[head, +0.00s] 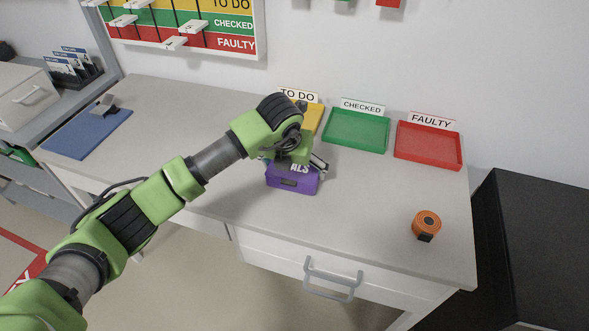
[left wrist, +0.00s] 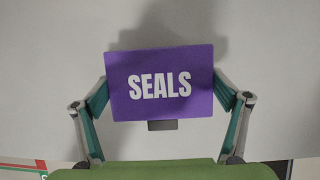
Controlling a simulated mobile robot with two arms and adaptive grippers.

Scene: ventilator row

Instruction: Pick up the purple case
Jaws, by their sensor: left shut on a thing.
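The purple case (head: 291,180) is at the middle of the worktop in the head view, partly hidden under my left gripper (head: 293,163). In the left wrist view the purple case (left wrist: 160,83) shows its top with the word SEALS and a dark latch on its near edge. The two fingers of my left gripper (left wrist: 160,96) touch its left and right sides. The gripper is shut on the case. I cannot tell whether the case rests on the worktop or is just above it. My right gripper is not in view.
Behind the case stand a yellow tray (head: 316,119), a green tray (head: 357,145) and a red tray (head: 428,158). An orange round object (head: 426,224) lies at the right. A blue mat (head: 87,137) lies at the far left.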

